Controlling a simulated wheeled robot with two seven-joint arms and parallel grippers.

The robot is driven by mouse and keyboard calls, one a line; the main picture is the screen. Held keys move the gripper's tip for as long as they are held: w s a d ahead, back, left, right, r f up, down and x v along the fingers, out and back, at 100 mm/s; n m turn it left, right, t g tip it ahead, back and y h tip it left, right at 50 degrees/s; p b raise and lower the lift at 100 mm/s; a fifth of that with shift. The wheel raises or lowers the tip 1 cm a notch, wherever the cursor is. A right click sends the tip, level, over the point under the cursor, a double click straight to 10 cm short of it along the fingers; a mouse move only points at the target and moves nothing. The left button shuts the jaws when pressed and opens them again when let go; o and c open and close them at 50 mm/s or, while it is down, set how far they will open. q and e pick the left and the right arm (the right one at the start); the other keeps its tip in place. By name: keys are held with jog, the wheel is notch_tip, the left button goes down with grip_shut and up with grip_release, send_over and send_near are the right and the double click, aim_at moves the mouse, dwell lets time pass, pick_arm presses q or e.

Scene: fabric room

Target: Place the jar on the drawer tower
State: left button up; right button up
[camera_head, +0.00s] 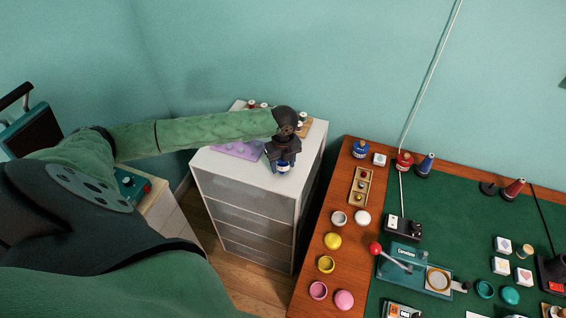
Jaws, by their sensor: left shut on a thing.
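The drawer tower (250,212) is a white cabinet with several grey drawers, standing left of the desk. My left arm reaches in from the left over its top. The gripper hides the jar's upper part. I cannot tell whether the jar's base touches the top. My right gripper is not in view.
A purple tray (238,150) and several small spools stand on the tower's top. The desk (310,262) at right holds a green mat (460,212), a blue jar (360,149), a red jar (404,160), a teal press (412,268) and several small pots. A gap separates tower and desk.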

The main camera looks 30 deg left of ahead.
pick_arm(q)
jog(key=shift+f, duration=0.3)
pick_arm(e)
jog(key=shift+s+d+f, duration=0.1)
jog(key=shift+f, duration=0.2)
pick_arm(q)
jog(key=o, duration=1.1)
jog(key=shift+f, duration=0.1)
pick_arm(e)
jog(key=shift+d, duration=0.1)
pick_arm(q)
jog(key=shift+r, duration=0.25)
notch_tip(320, 180, up, 10)
jog(key=b, duration=0.3)
jog(key=shift+r+b, duration=0.15)
jog(key=shift+b, duration=0.25)
jog(key=shift+r, duration=0.75)
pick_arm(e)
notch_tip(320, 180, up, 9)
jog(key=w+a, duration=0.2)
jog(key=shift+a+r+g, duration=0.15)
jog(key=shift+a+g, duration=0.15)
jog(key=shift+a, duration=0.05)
pick_arm(q)
jog(key=shift+f, duration=0.1)
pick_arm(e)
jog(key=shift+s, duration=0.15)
